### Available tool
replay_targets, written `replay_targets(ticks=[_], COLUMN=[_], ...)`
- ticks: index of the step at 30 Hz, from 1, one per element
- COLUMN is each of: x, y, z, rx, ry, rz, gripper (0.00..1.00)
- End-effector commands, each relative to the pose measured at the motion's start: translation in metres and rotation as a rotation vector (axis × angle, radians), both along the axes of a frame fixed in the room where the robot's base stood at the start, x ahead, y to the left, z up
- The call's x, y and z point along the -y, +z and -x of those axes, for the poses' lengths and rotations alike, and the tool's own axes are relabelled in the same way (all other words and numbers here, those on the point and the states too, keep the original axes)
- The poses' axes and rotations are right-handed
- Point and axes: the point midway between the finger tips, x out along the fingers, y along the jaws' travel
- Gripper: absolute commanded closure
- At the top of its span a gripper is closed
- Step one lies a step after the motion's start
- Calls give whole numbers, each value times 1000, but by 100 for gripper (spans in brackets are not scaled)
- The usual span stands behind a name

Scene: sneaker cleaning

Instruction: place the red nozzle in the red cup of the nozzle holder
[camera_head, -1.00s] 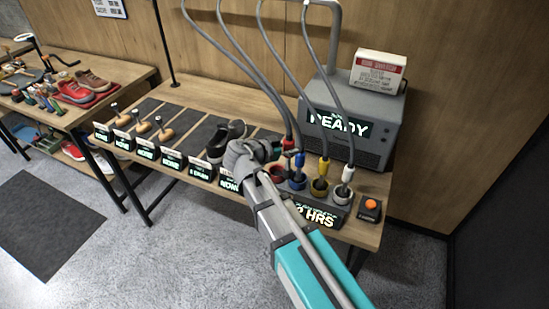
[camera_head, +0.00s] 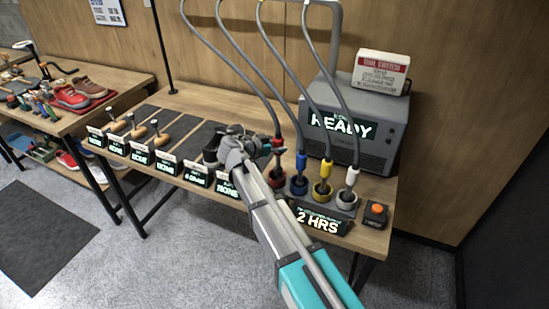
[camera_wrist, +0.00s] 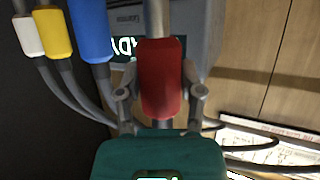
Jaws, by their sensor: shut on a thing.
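My gripper (camera_wrist: 160,100) is shut on the red nozzle (camera_wrist: 160,78), with one finger on each side of it. In the head view, my gripper (camera_head: 268,147) holds the red nozzle (camera_head: 278,143) upright at the left end of the nozzle holder, with its hose rising from it. The red cup (camera_head: 277,181) is directly below the red nozzle. The nozzle's dark lower end reaches down toward the cup's mouth; I cannot tell whether it is inside.
The blue nozzle (camera_head: 301,161), yellow nozzle (camera_head: 325,169) and white nozzle (camera_head: 352,176) stand in cups to the right, close by. The grey machine (camera_head: 350,130) stands behind. A dark shoe (camera_head: 213,150) is left of my gripper. An orange button (camera_head: 376,209) is at the right.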

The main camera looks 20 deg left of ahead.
Motion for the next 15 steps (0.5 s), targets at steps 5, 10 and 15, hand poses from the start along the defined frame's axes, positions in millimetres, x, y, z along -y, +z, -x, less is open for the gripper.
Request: replay_targets(ticks=[5,10,15], x=[0,-1,-3], y=[0,0,-6], z=[0,0,-3], rx=[1,1,1], ry=[0,1,1], rz=[1,0,0], gripper=[100,100,100])
